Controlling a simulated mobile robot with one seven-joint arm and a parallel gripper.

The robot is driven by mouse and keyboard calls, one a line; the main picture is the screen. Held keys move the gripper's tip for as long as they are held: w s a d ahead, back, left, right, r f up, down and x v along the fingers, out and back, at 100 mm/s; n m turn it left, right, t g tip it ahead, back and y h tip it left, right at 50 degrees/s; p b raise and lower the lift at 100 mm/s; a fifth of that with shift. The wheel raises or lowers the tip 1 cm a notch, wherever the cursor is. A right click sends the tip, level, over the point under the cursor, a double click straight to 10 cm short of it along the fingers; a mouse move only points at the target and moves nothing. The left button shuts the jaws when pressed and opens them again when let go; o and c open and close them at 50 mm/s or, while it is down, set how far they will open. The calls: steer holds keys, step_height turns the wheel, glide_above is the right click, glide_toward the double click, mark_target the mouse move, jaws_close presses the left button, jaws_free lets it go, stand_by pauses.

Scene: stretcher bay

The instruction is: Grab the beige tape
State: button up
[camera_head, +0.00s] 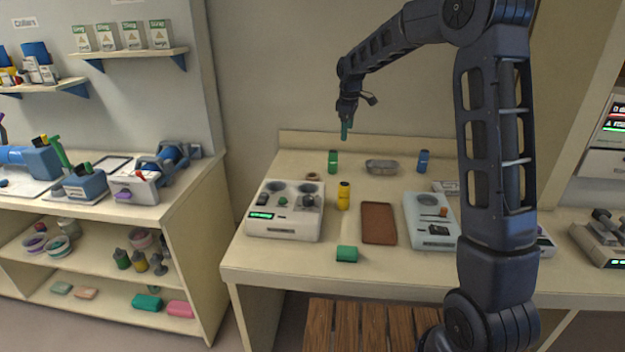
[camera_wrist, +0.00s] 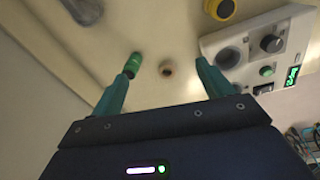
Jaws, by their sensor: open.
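The beige tape (camera_head: 312,176) is a small roll with a dark centre, lying on the bench behind the white device with knobs. In the wrist view the beige tape (camera_wrist: 167,69) shows between my two teal fingers, beyond their tips. My gripper (camera_head: 345,132) is open and empty, hanging above the bench at the back, up and right of the tape. Its spread fingers (camera_wrist: 165,75) also show in the wrist view. Nothing hides the tape there.
A green bottle (camera_head: 333,161) stands close to the tape; it also shows near my left finger (camera_wrist: 132,65). The white knob device (camera_head: 285,228) is in front, a yellow bottle (camera_head: 344,196) beside it.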

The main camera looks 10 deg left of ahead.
mark_target(312, 173)
steer(key=w+a+f+n+g, duration=0.1)
steer(key=w+a+f+n, duration=0.4)
steer(key=a+f, duration=0.75)
steer(key=shift+w+a+f, duration=0.1)
steer(key=shift+a+f, duration=0.05)
steer(key=shift+f, duration=1.65)
steer(key=shift+w+a+f, duration=0.1)
steer(key=shift+f, duration=1.7)
steer(key=shift+w+a+f, duration=0.1)
steer(key=shift+a+f, duration=0.05)
steer(key=shift+f, duration=1.65)
steer(key=c, duration=1.1)
steer(key=shift+o, duration=0.2)
steer(key=shift+r+m, duration=0.1)
steer(key=shift+m, duration=0.2)
